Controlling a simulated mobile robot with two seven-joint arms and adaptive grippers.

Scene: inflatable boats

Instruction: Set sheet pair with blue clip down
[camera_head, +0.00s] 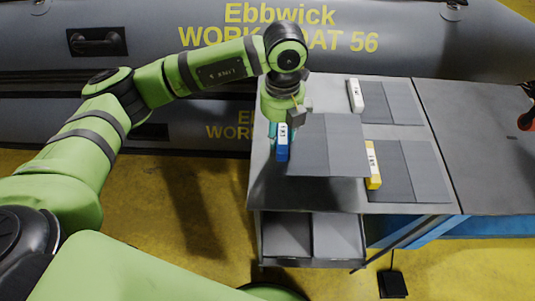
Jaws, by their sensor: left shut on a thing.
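My left gripper (283,130) is shut on the sheet pair with the blue clip (325,145), at its left end by the blue clip (282,142). The pair is dark grey and lies roughly flat, slightly above the grey table top (400,202), with a dark shadow below it. Its right edge reaches close to the yellow clip (373,165) of another sheet pair (408,170). The fingertips are partly hidden by the wrist and the clip. My right gripper is not in view.
A sheet pair with a white clip (355,96) lies at the back of the table. A dark worktop (480,150) adjoins on the right, with a red object (527,119) at the picture's edge. A grey inflatable boat (420,40) stands behind. A lower shelf holds grey panels (335,236).

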